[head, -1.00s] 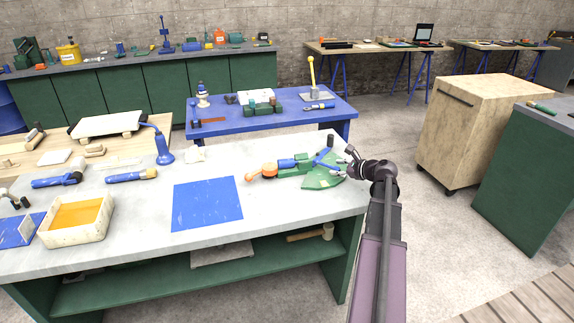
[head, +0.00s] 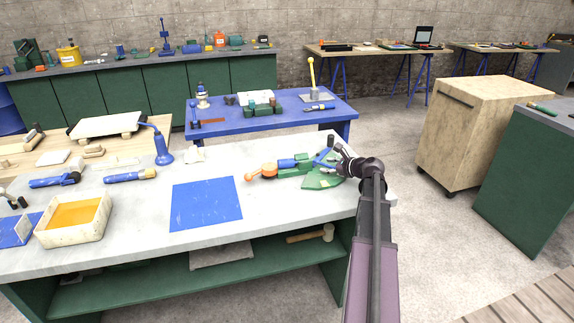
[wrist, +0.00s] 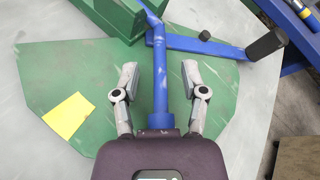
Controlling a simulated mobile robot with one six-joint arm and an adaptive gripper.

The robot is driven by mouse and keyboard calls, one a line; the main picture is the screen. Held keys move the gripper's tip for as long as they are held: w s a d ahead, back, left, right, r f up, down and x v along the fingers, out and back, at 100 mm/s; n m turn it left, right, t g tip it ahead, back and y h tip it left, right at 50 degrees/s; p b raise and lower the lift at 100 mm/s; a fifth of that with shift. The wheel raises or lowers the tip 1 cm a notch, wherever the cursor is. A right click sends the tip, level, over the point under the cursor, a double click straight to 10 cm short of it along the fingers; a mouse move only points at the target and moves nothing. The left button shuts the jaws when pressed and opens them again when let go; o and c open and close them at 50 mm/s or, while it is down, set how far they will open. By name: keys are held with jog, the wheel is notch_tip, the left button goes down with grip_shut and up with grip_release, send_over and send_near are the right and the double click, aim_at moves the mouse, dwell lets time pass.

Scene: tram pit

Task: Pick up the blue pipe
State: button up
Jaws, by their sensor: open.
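A blue pipe (wrist: 159,80) lies over a green plate (wrist: 75,75) on the workbench. In the wrist view it runs lengthwise between the two fingers of my gripper (wrist: 159,70), with a gap on each side. Its wider near end is close to the palm. A blue bar with a dark end (wrist: 266,44) crosses at its far part. In the head view my gripper (head: 343,158) is open at the bench's right end, beside the green plate (head: 318,182), and the pipe is too small there to tell apart clearly.
Green blocks and a blue cylinder (head: 287,163) are left of the gripper, beside an orange round part (head: 269,169). A yellow piece (wrist: 68,115) lies on the plate. A blue mat (head: 206,203) is farther left. A wooden cabinet (head: 475,130) stands across the aisle.

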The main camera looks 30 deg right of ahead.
grip_shut()
jog(key=shift+r, duration=0.2)
dwell(0.3)
notch_tip(320, 180, up, 3)
jog(key=p, duration=0.3)
jog(key=s+a, duration=0.1)
jog(key=s, duration=0.4)
jog(key=s+a+r+p, duration=0.1)
jog(key=s, duration=0.4)
jog(key=s+a+p, duration=0.1)
jog(key=s, duration=0.4)
jog(key=shift+s+a+r, duration=0.1)
jog(key=shift+s+r, duration=0.2)
jog(key=shift+s, duration=0.05)
